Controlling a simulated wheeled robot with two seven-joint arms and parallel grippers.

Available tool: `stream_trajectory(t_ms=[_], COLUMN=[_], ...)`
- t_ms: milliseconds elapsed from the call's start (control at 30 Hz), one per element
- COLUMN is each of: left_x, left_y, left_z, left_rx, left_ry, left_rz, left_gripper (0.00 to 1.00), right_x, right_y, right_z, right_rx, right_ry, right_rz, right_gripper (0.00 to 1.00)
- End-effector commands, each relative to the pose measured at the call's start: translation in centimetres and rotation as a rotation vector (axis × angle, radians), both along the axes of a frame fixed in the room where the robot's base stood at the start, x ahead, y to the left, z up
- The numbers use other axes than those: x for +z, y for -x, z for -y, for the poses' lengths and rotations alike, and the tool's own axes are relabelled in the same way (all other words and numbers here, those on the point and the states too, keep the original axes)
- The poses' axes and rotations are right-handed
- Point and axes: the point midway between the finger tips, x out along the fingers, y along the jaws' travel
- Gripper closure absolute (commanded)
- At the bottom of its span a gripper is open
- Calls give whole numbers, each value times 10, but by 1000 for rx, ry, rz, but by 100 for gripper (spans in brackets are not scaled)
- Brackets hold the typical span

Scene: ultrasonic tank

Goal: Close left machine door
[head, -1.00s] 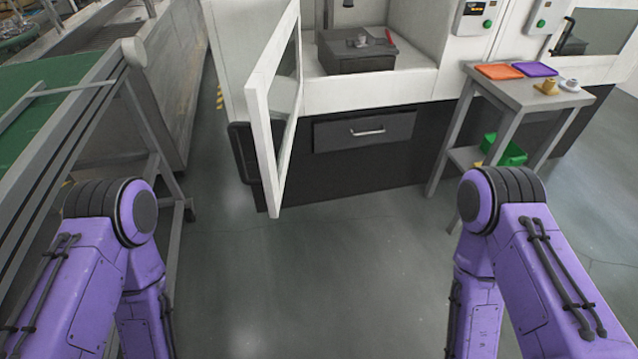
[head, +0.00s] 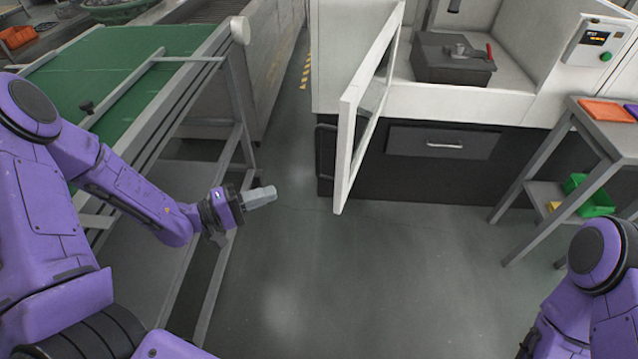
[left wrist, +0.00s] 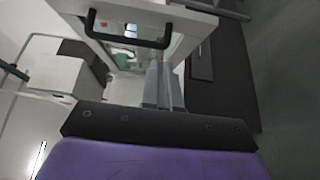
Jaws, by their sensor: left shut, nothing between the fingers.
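The left machine door (head: 346,150), a white frame around a window, stands swung open toward me at the left side of the white machine (head: 500,105). My left gripper (head: 272,192) is shut and empty, in the air left of the door and apart from it. In the left wrist view the shut fingers (left wrist: 160,68) point toward the white door (left wrist: 190,20), which carries a black bar handle (left wrist: 128,42).
A green-topped conveyor (head: 130,75) with a grey frame stands close to my left arm. A grey block (head: 452,62) sits inside the machine opening. A small table (head: 610,125) with trays stands at the right. The floor before the door is clear.

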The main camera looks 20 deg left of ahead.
Motion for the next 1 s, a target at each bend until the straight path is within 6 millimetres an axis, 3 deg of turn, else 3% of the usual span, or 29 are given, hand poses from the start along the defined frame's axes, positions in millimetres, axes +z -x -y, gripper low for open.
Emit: stream_trajectory(t_ms=[467, 700, 1000], left_x=[-1, 0, -1], left_y=[-67, -66, -66], left_z=[70, 103, 107], left_rx=[-2, -1, 0], left_ry=[-3, -2, -4], left_rz=[-3, -4, -2], left_gripper=[100, 100, 100], right_x=[7, 15, 15], right_y=[0, 0, 0], right_z=[0, 0, 0], right_rx=[0, 0, 0], right_ry=[0, 0, 0], right_rz=[0, 0, 0], right_gripper=[57, 57, 57])
